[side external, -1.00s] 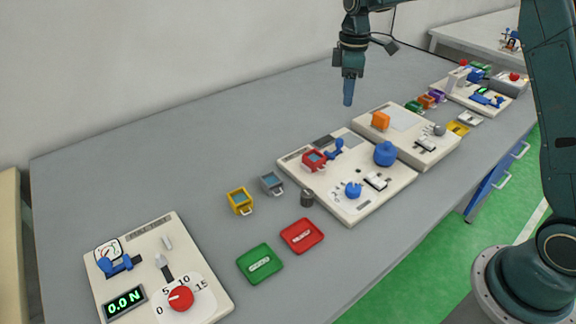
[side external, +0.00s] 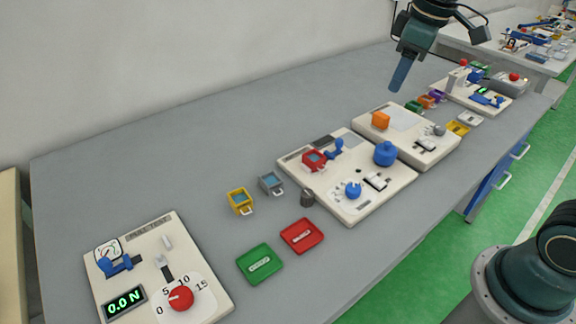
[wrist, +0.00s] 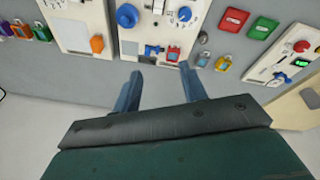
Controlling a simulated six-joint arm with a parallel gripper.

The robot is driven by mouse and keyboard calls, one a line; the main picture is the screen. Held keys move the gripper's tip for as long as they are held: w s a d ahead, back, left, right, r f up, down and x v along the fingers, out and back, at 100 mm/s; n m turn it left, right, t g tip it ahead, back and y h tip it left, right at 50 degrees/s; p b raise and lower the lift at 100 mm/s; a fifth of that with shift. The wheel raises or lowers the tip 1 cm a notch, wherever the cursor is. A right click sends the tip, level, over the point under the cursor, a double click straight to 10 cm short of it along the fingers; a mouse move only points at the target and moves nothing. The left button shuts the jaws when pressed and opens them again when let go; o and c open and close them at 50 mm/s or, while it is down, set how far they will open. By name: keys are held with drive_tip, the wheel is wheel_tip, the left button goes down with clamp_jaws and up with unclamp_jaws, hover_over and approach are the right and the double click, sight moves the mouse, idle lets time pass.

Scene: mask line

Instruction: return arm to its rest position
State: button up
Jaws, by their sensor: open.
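My gripper (side external: 402,74) is raised above the far half of the table, over the area behind the white panel with the orange block. In the wrist view my gripper (wrist: 160,84) shows two blue fingers spread apart with nothing between them. The grey table (side external: 150,165) lies below with clear air between. My arm's base stands at the lower right of the side view, and much of the arm is out of frame.
A panel with a blue knob (side external: 386,154) and red block (side external: 313,160) sits mid-table, beside an orange block (side external: 380,121) on another panel. A pull-test panel (side external: 200,262), green tray (side external: 260,264) and red tray (side external: 302,236) are nearer. The table's back left is bare.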

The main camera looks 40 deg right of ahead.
drive_tip(key=s+a+f+m+t, duration=0.1)
drive_tip(key=s+m, duration=0.1)
drive_tip(key=s, duration=0.7)
drive_tip(key=s+a+f+m+t, duration=0.1)
drive_tip(key=s+m, duration=0.1)
drive_tip(key=s, duration=0.6)
drive_tip(key=shift+s+m+t, duration=0.3)
drive_tip(key=shift+s+t, duration=0.1)
